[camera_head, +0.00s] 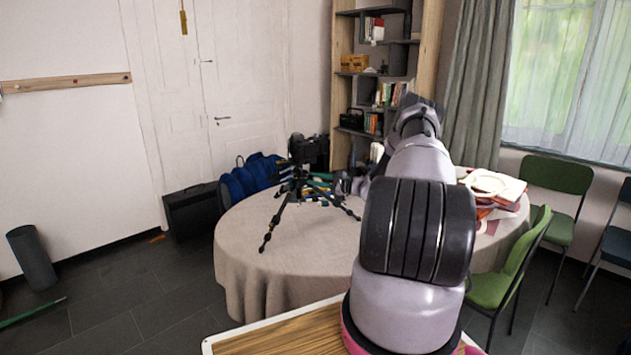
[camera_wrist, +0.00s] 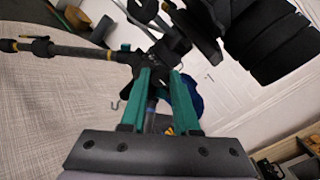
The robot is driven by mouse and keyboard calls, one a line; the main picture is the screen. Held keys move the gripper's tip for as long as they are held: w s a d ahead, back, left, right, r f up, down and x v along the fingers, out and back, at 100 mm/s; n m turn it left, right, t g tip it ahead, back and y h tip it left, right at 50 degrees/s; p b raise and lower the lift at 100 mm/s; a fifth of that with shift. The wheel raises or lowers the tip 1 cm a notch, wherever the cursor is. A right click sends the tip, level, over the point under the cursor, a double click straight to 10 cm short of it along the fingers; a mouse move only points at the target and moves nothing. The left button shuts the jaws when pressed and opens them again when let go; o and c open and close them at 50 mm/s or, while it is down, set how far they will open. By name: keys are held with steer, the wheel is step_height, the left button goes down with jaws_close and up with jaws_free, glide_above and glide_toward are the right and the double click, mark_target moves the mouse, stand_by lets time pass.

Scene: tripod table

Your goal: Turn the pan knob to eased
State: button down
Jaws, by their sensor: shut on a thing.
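A black tripod (camera_head: 287,192) with a camera (camera_head: 308,150) on top stands on a round, cloth-covered table (camera_head: 250,245). My gripper (camera_head: 312,179) reaches in from the right at the tripod's upper part. In the wrist view, the teal fingers of my gripper (camera_wrist: 161,70) converge on a small dark part just under the tripod head (camera_wrist: 172,45). They are shut on it; by its place it is the pan knob, mostly hidden between the fingertips. No mark showing the knob's setting is readable. A tripod leg (camera_wrist: 80,50) extends left in the wrist view.
Papers and books (camera_head: 493,188) lie on the table's right side. Green chairs (camera_head: 510,265) stand right of it. A blue bag (camera_head: 250,178) and a dark case (camera_head: 192,212) are behind it at left. The near-left tabletop is clear.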

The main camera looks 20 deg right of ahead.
steer(key=n, duration=1)
steer(key=shift+n, duration=0.4)
stand_by(0.4)
steer(key=c, duration=0.6)
jaws_free()
steer(key=shift+c, duration=0.2)
steer(key=v, duration=1.1)
